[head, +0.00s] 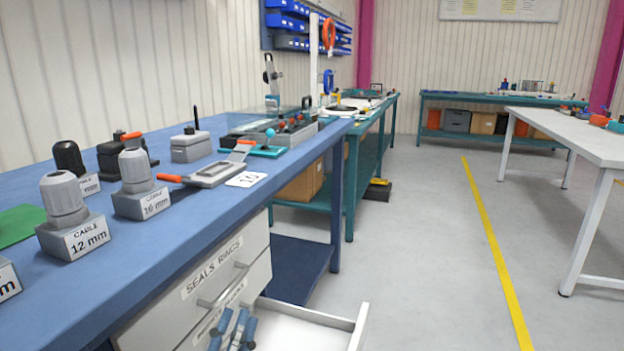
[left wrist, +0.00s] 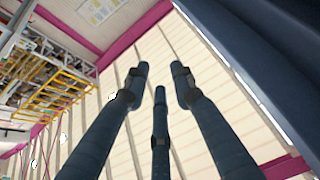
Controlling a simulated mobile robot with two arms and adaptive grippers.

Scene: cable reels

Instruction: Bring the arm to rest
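My left gripper (head: 236,327) shows at the bottom of the head view, in front of the drawer unit below the blue bench. Its blue-grey fingers point upward. The left wrist view shows the fingers of the left gripper (left wrist: 158,82) spread apart, with nothing between them and the wall and ceiling beyond. The rest of the left arm is out of the head view. My right gripper is in neither view.
The blue bench (head: 230,204) carries cable glands on labelled blocks and a clamp tool (head: 215,172). Below it, a lower drawer (head: 312,325) stands pulled out beside my left gripper. A white table (head: 560,135) stands right; the floor between is clear.

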